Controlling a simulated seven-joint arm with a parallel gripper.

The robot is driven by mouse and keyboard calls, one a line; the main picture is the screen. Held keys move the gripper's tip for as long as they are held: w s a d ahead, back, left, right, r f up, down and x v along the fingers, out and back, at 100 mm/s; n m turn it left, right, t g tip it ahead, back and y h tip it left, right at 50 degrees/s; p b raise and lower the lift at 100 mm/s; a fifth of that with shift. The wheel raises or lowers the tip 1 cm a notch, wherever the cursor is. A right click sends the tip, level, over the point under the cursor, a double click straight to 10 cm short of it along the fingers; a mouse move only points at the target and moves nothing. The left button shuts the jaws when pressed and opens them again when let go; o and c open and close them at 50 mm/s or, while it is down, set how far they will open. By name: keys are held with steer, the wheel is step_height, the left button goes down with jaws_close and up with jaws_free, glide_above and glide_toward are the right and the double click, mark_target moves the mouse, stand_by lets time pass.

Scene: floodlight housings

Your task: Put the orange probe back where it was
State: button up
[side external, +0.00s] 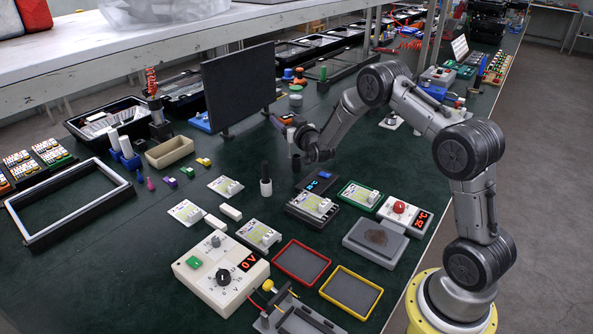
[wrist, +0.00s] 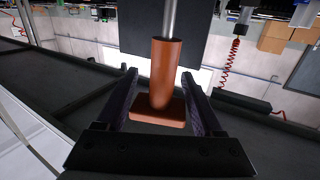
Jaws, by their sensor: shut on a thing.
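The orange probe (wrist: 166,75) is between the two dark fingers of my gripper (wrist: 160,82) in the wrist view. It has a round orange handle, a flat orange base at the near end and a grey metal rod at the far end. My gripper is shut on it. In the side view my gripper (side external: 290,134) is above the green table, to the right of the dark upright panel (side external: 240,87), and points left towards it. The probe is too small there to make out clearly. I cannot tell which place it came from.
A black-and-white cylinder (side external: 266,183) stands below my gripper. Meter boards, a cream voltage box (side external: 221,272), red (side external: 301,262) and yellow (side external: 351,292) trays fill the front. A tan bin (side external: 169,152) and an empty frame (side external: 70,202) lie left.

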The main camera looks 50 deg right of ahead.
steer(key=w+d+r+h, duration=0.1)
steer(key=d, duration=0.5)
step_height(320, 180, down, 9)
steer(key=shift+w+d+f+m, duration=0.15)
steer(key=shift+w+f+m, duration=0.1)
steer(key=shift+m, duration=0.15)
steer(key=o, duration=1.4)
steer(key=shift+f+g, duration=0.1)
steer(key=shift+g, duration=0.2)
